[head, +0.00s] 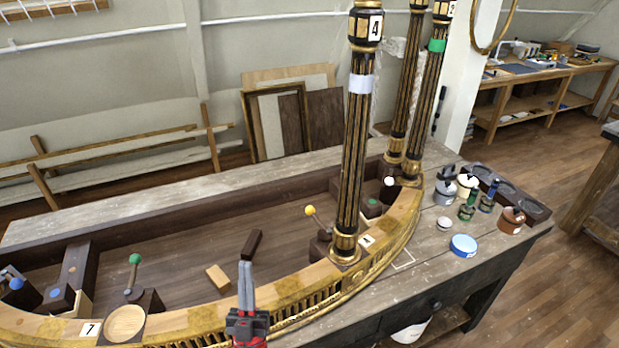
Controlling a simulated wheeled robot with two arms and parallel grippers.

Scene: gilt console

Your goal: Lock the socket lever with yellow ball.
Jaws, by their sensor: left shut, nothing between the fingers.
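The yellow ball (309,210) tops a thin lever that leans up and to the left from a dark socket block (319,247) inside the console frame. The black and gilt leg marked 4 (356,130), with a pale band, stands upright at this socket and hides part of the block. My left gripper (245,265) is shut and empty, its fingers pointing up the picture over the frame's front rim. It is left of and nearer than the yellow-ball lever, apart from it. My right gripper is out of view.
Other levers have a green ball (134,258), a blue ball (15,283) and a white ball (389,181). A dark block (251,245) and a light wood block (218,278) lie inside the frame near my gripper.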

